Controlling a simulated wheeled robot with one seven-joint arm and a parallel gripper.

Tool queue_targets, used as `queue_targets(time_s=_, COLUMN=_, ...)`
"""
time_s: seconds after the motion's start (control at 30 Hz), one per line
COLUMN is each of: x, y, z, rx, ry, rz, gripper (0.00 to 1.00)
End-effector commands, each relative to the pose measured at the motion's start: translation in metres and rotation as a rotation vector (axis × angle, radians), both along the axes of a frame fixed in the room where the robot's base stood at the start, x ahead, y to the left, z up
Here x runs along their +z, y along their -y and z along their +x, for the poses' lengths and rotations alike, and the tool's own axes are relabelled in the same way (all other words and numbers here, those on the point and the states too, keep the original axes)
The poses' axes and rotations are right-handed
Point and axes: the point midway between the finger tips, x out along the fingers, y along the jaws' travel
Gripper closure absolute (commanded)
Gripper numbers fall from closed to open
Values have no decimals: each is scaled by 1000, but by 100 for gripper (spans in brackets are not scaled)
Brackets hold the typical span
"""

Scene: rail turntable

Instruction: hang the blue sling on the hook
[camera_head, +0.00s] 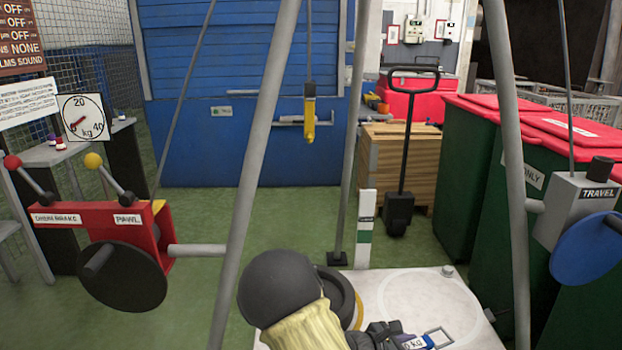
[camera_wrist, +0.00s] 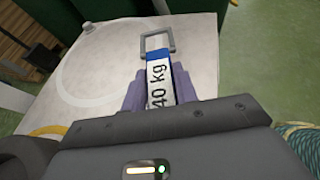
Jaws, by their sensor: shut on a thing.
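My gripper (camera_head: 384,330) is low at the bottom of the head view, over the pale platform. It is shut on the blue sling (camera_head: 428,341), of which a blue band, a white tag and a grey metal link show. In the wrist view my gripper (camera_wrist: 160,84) has its two purple-grey fingers on either side of the sling (camera_wrist: 157,56). The tag reads "40 kg", and the link points away from the fingers. The yellow hook (camera_head: 309,120) hangs from a cable in front of the blue shutter, well above and left of my gripper.
Grey frame legs (camera_head: 262,160) stand on both sides of the platform (camera_head: 400,292). A red winch with a black drum (camera_head: 122,277) is at left, and a grey "TRAVEL" box with a blue wheel (camera_head: 588,249) at right. A pallet-truck handle (camera_head: 402,150) and green bins (camera_head: 475,180) stand behind.

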Motion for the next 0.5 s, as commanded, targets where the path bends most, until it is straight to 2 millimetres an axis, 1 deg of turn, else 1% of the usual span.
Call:
queue_targets(time_s=0.03, x=-5, y=-12, z=-1, rx=58, ry=-11, rz=-4, gripper=100)
queue_targets(time_s=0.1, x=-17, y=-29, z=-2, rx=138, ry=-12, rz=-5, gripper=100)
queue_targets(time_s=0.23, x=-38, y=-56, z=-5, rx=255, ry=-8, rz=-5, gripper=100)
queue_targets(time_s=0.33, x=-48, y=-68, z=-8, rx=304, ry=-4, rz=-4, gripper=100)
queue_targets(time_s=0.5, x=-53, y=-74, z=-9, rx=326, ry=2, rz=-1, gripper=100)
